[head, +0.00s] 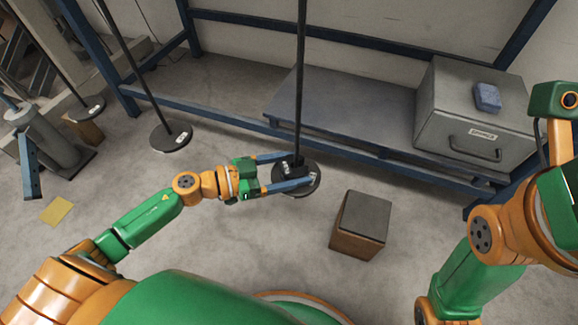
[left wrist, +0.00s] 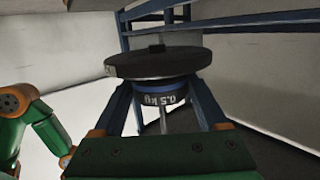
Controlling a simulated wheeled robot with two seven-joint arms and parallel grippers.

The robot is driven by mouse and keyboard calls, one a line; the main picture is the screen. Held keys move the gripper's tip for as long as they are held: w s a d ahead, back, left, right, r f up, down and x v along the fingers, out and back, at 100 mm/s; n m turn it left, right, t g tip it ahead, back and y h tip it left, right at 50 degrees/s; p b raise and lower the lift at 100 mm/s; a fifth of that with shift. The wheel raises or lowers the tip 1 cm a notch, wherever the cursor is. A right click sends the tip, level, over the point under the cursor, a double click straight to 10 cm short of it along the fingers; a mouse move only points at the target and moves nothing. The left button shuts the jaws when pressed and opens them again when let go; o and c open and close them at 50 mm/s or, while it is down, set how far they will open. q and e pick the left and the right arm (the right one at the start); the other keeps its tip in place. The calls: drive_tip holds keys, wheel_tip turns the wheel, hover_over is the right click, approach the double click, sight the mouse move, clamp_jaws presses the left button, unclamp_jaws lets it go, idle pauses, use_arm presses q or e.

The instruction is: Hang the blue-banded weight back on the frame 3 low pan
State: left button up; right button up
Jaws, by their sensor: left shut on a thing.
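My left gripper (head: 288,172) is at a dark round pan (head: 315,179) that hangs on a long dark rod in the head view. Its blue fingers lie over the pan's face, one on each side of the rod. In the left wrist view the fingers are shut on a dark weight with a blue band (left wrist: 170,98), marked 0.5 kg. The weight is right against the pan's disc (left wrist: 150,65); whether they touch is unclear. In the head view the weight is mostly hidden by the gripper. My right gripper's jaws are not in view.
A box with a dark top (head: 360,222) stands on the floor right of my left gripper. A grey handled box (head: 475,115) carries a blue block (head: 487,97). Blue rails run behind.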

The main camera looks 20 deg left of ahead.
use_arm(q)
drive_tip(key=shift+w+d, duration=0.2)
drive_tip(key=shift+f, duration=0.35)
idle(0.6)
drive_tip(key=o, duration=1.6)
drive_tip(key=shift+c, duration=0.2)
drive_tip(key=shift+s, duration=0.1)
drive_tip(key=shift+p+v, duration=1.15)
drive_tip(key=shift+v, duration=2.3)
